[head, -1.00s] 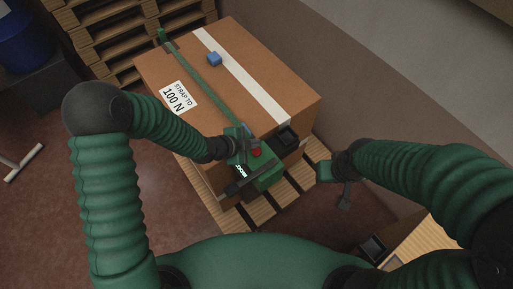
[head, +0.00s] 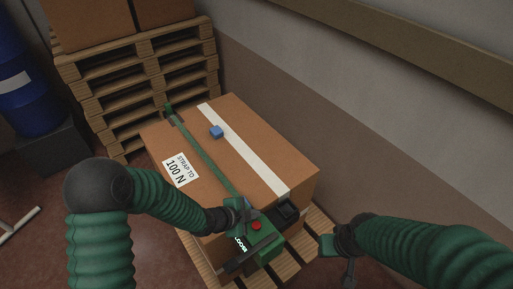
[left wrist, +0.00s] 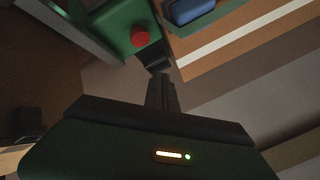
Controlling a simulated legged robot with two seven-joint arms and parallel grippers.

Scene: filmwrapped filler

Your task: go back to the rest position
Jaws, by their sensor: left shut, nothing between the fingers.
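My left gripper (head: 240,207) is by the green strapping tool (head: 262,245) at the carton's near edge. The tool has a red button (head: 256,225) and small lit lettering that looks like "LOOSE". In the left wrist view the dark fingers (left wrist: 160,92) are together and empty, pointing toward the tool (left wrist: 125,25) and its red button (left wrist: 140,36). Whether they touch it I cannot tell. A green strap (head: 205,155) runs from the tool across the carton (head: 255,150). My right gripper (head: 338,246) is right of the carton, its finger opening unclear.
The carton stands on a wooden pallet (head: 285,268). A small blue block (head: 217,131) and white tape (head: 240,145) are on its top; a black holder (head: 286,213) is at its near right. Stacked pallets (head: 140,75) and a blue drum (head: 28,95) stand behind. A wall (head: 330,90) bounds the right.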

